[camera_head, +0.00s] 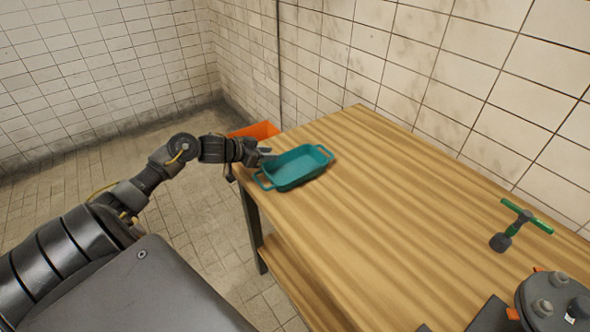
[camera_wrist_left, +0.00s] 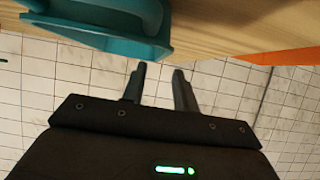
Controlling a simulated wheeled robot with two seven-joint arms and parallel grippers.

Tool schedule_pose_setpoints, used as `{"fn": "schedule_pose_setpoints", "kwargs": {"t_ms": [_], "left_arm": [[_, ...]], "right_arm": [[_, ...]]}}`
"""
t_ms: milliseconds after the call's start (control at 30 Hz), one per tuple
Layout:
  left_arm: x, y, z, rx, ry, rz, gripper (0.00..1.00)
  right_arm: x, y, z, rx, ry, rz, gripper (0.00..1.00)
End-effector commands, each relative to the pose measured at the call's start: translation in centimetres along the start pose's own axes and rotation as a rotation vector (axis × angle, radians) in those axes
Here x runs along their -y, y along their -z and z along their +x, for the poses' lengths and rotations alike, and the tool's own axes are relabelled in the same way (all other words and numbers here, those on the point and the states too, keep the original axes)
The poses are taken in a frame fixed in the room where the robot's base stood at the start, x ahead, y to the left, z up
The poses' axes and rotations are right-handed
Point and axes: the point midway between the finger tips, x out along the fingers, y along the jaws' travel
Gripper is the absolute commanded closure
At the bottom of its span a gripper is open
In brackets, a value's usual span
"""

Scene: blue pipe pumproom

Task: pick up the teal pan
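The teal pan (camera_head: 293,168) is a rectangular dish with a loop handle at each end. It sits upright on the wooden table (camera_head: 400,200), near the table's far left corner. My left gripper (camera_head: 264,157) is at the pan's left side, close to its rim. In the left wrist view the pan (camera_wrist_left: 95,22) is at the top, with one handle at its right end. There my left gripper (camera_wrist_left: 160,72) has its two fingers apart with nothing between them, and the fingertips are near the pan. Whether they touch it I cannot tell.
An orange bin (camera_head: 255,131) stands behind the table's far left corner. A green-handled T-shaped tool (camera_head: 523,218) and a dark bolted flange (camera_head: 556,300) are on the right. The middle of the table is clear. A tiled wall runs along the back.

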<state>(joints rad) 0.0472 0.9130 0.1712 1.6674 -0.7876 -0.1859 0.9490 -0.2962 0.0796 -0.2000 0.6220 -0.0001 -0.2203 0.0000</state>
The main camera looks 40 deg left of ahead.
Motion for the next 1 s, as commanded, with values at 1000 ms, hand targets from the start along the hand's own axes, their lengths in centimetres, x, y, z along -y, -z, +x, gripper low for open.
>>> {"fn": "schedule_pose_setpoints", "kwargs": {"t_ms": [1000], "left_arm": [[-0.1,0.3,4.9,-0.001,0.0,-0.001,1.0]], "right_arm": [[0.1,-0.3,-1.2,0.006,0.001,0.0,0.64]]}}
